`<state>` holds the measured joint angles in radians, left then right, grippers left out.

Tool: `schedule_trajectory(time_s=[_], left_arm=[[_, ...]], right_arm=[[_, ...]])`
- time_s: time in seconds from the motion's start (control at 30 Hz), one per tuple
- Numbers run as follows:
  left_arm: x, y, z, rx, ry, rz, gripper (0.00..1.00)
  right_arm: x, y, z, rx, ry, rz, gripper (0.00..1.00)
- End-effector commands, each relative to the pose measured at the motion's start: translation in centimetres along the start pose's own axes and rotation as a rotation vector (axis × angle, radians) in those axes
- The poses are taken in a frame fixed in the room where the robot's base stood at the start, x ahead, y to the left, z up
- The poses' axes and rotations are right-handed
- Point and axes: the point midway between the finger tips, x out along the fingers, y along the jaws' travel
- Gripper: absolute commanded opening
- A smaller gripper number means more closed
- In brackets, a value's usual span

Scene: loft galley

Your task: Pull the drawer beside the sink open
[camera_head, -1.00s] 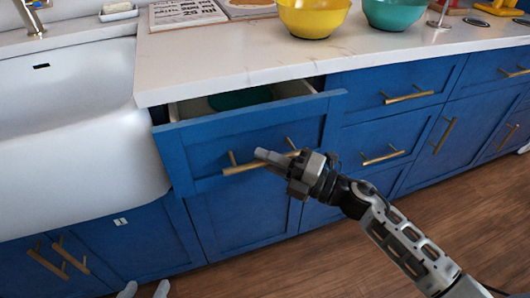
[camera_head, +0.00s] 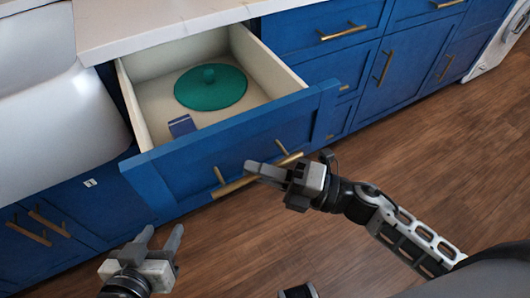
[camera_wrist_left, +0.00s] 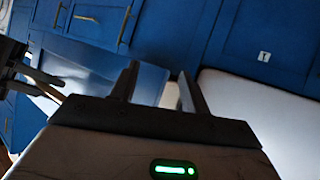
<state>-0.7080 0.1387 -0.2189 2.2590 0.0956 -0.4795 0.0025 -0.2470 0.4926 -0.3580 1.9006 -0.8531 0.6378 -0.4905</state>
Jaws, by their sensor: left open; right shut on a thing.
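The drawer (camera_head: 240,149) beside the white sink (camera_head: 60,125) stands well open in the head view. Its blue front faces me and its pale inside shows. Its brass bar handle (camera_head: 232,187) runs across the front. My right gripper (camera_head: 268,172) is shut on the handle near its right end. My left gripper (camera_head: 160,240) is open and empty, below and left of the drawer front, apart from it. In the left wrist view the left fingers (camera_wrist_left: 158,88) stand apart with nothing between them.
A green round lid (camera_head: 210,88) and a small dark blue item (camera_head: 182,125) lie in the drawer. The white countertop (camera_head: 150,22) is above it. More blue drawers and cupboards with brass handles are to the right. The wooden floor (camera_head: 400,170) is clear.

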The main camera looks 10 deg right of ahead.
Motion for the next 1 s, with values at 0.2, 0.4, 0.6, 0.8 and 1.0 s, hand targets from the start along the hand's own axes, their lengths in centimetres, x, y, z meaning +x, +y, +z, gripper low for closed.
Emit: schedule_trajectory(time_s=[0.2, 0.4, 0.6, 0.8, 1.0], left_arm=[[-0.05, -0.01, 0.09, -0.001, -0.004, 0.000, 0.46], [-0.11, -0.01, 0.27, -0.002, -0.007, -0.001, 0.46], [-0.12, -0.02, 0.32, -0.001, -0.009, 0.000, 0.46], [-0.13, -0.02, 0.34, 0.000, -0.009, 0.000, 0.46], [-0.14, -0.02, 0.36, 0.000, -0.010, 0.000, 0.46]], right_arm=[[-0.11, 0.08, -0.56, 0.001, 0.012, 0.001, 0.00], [-0.17, 0.08, -0.57, 0.001, 0.011, 0.001, 0.00], [-0.17, 0.07, -0.55, 0.001, 0.011, 0.001, 0.35], [-0.15, 0.08, -0.53, 0.001, 0.010, 0.001, 0.35], [-0.14, 0.08, -0.53, 0.001, 0.010, 0.001, 0.35]])
